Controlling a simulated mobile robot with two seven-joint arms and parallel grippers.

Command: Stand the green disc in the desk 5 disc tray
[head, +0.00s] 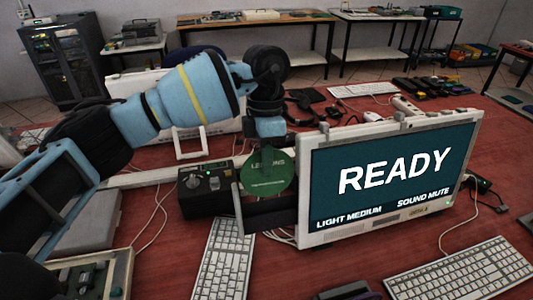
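The green disc (266,174), with pale lettering, stands upright with its flat face toward me, left of the monitor. My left gripper (267,148) comes down from above and is shut on the disc's upper part. The disc hangs at a low, dark rack (272,217) with a grey upright end plate (238,208), which looks like the disc tray. I cannot tell whether the disc's lower edge is inside it or just above or behind it. My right gripper is not in view.
The monitor (304,190) reading READY stands close on the right. A black box (205,192) with knobs sits on the left. Keyboards (222,262) (459,270) and loose cables lie on the red desk (350,260). Another screen's back stands behind my arm.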

